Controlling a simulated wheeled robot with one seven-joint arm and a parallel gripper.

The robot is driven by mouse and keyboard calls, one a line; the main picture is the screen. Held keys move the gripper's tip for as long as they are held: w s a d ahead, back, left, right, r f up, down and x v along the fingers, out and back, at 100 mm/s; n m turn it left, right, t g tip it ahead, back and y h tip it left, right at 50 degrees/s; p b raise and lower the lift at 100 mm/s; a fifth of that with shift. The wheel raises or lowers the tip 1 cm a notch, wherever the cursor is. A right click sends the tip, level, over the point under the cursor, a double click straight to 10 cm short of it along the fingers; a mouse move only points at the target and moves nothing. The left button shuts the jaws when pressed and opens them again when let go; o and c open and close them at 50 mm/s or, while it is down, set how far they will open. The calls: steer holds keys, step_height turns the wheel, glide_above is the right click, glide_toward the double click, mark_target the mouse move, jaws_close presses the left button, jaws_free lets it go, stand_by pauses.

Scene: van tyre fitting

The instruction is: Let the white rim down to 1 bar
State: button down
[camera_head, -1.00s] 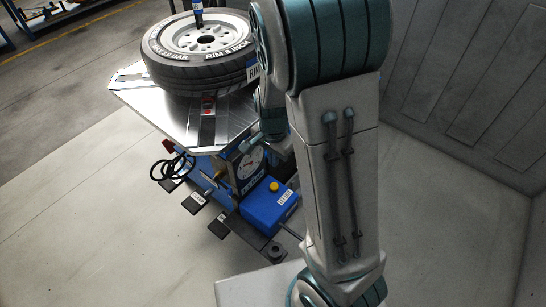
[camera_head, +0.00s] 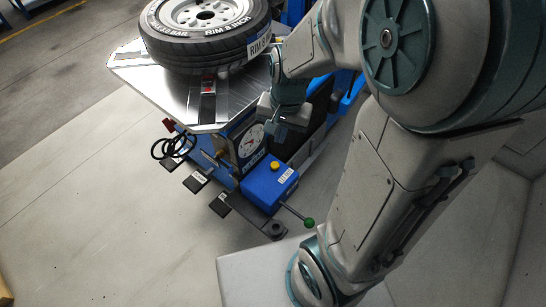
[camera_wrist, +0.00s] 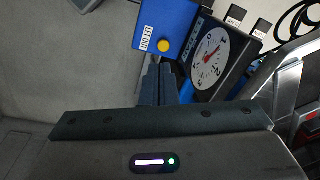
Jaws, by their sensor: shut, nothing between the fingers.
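The white rim (camera_head: 205,13) sits inside a black tyre (camera_head: 205,48) lying flat on the tyre machine's metal top (camera_head: 150,80); its upper part is cut off by the frame. My gripper (camera_head: 278,133) is shut and empty, in front of the machine near the round white gauge (camera_head: 251,140). In the wrist view my closed fingers (camera_wrist: 160,75) point towards the blue box (camera_wrist: 170,18) with a yellow button (camera_wrist: 163,46) and a label that seems to read "LET OUT". The fingertips appear close below the button; contact cannot be told. The gauge (camera_wrist: 210,52) has a red needle; its exact reading is unclear.
The blue box (camera_head: 268,185) also carries a lever with a green knob (camera_head: 309,223). Several black pedals (camera_head: 195,181) and a coiled black hose (camera_head: 172,147) are on the machine's left side. The floor (camera_head: 90,200) to the left is clear.

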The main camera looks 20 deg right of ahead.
steer(key=s+d+r+n, duration=0.1)
steer(key=s+r+n, duration=0.5)
steer(key=s, duration=0.2)
steer(key=shift+s+d+r+t+h, duration=0.2)
steer(key=shift+r+t+h, duration=0.1)
steer(key=shift+h, duration=0.1)
steer(key=shift+d, duration=0.1)
